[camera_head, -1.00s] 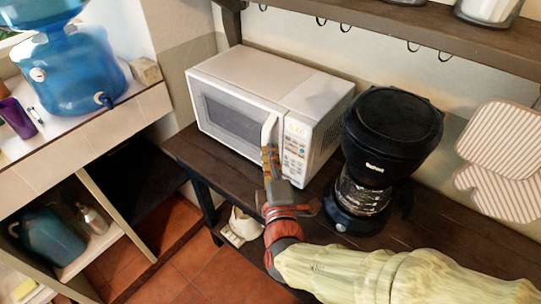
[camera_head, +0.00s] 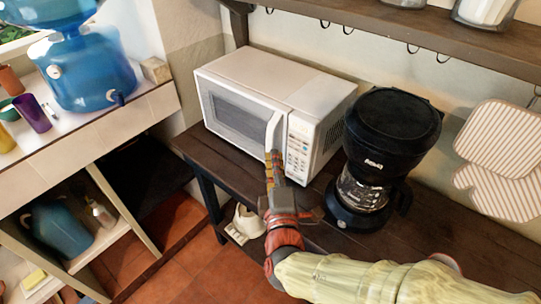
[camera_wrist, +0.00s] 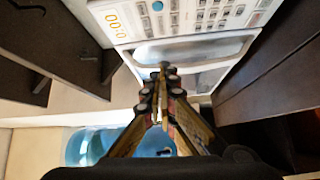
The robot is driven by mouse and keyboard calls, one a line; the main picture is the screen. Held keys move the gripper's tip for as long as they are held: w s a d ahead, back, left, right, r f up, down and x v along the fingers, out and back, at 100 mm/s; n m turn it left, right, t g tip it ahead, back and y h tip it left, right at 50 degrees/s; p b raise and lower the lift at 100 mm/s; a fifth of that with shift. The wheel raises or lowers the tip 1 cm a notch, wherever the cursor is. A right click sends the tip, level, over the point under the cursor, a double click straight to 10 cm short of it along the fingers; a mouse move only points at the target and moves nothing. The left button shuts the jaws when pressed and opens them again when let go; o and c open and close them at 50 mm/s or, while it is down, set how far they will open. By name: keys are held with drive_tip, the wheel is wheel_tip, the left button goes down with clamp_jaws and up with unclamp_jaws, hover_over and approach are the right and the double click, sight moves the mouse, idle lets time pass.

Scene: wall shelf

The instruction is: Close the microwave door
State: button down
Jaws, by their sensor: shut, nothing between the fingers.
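The white microwave (camera_head: 258,78) stands on the dark wooden table, its front turned to the lower left. Its door (camera_head: 234,113), with a dark window, looks flush or nearly flush with the body; a small gap cannot be ruled out. The pale upright handle (camera_head: 274,130) is at the door's right edge, beside the control panel (camera_head: 299,150). My gripper (camera_head: 273,155) is shut and empty at the lower end of the handle; contact is unclear. In the wrist view, my gripper's fingertips (camera_wrist: 164,70) meet in front of the door, with the control panel (camera_wrist: 190,15) beyond.
A black coffee maker (camera_head: 390,125) stands close to the microwave's right. A wooden wall shelf (camera_head: 380,30) with hooks runs above. A blue water dispenser (camera_head: 85,75) stands on the counter at left. The dark table (camera_head: 430,225) has bare room at the front right.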

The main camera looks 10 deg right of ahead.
drive_tip(key=s+d+p, duration=0.1)
drive_tip(key=s+d, duration=0.3)
drive_tip(key=d, duration=0.2)
drive_tip(key=shift+d+f, duration=0.15)
drive_tip(key=shift+d, duration=0.1)
